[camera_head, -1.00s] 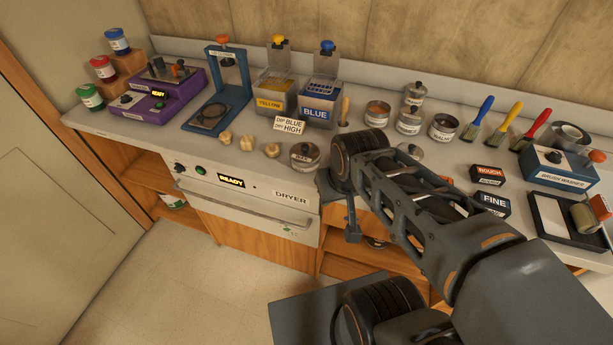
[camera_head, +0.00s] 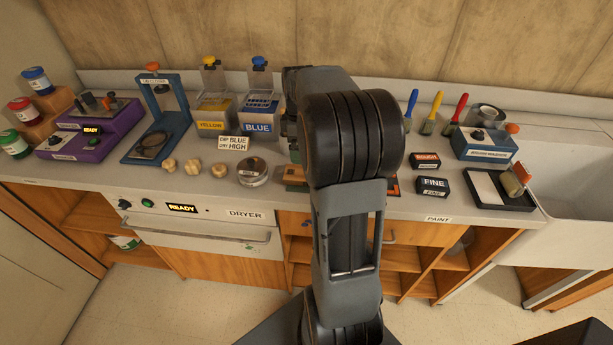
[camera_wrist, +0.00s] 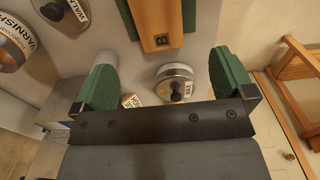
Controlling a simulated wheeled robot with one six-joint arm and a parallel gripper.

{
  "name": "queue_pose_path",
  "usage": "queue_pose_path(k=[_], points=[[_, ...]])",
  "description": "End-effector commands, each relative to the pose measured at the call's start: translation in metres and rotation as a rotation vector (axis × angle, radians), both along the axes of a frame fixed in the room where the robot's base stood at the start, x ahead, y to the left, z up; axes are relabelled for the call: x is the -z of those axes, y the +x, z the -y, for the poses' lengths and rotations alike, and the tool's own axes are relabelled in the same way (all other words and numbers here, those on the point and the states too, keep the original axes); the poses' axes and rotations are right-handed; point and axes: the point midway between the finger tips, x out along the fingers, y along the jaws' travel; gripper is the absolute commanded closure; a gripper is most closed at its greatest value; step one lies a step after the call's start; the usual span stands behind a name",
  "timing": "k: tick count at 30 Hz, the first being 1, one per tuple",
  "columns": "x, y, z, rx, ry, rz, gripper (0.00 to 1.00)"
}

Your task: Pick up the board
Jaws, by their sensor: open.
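A light wooden board (camera_wrist: 156,22) with a dark plate marked B shows at the top of the wrist view. A green edge runs beside it, and its far end is cut off by the frame. My gripper (camera_wrist: 164,68) is open, with a green finger on each side and no board between them. The board lies just beyond the fingertips, roughly in line with the gap. In the head view my arm hides most of the gripper and that part of the counter. A bit of wood (camera_head: 293,173) shows beside the arm, perhaps the board's end.
A round lidded tin (camera_wrist: 175,82) sits near the gap between my fingers. A varnish tin (camera_wrist: 14,42) stands at the left. Wooden knobs (camera_head: 194,168), the yellow tank (camera_head: 211,127) and blue tank (camera_head: 258,126) stand left of my arm. FINE (camera_head: 431,186) and ROUGH blocks stand right.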

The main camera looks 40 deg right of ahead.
Motion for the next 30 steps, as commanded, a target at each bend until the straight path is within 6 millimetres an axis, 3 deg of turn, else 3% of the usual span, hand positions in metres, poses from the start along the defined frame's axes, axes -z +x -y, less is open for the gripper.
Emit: queue_pose_path(k=[3, 9, 17, 24, 30], points=[[0.023, 0.0, 0.0, -0.001, 0.001, -0.003, 0.0], [0.049, 0.0, 0.0, 0.001, 0.001, -0.001, 0.0], [0.063, 0.001, -0.001, 0.001, 0.0, 0.0, 0.0], [0.095, 0.004, 0.0, 0.002, 0.001, -0.001, 0.0], [0.11, 0.004, 0.0, 0.002, -0.001, 0.001, 0.0]])
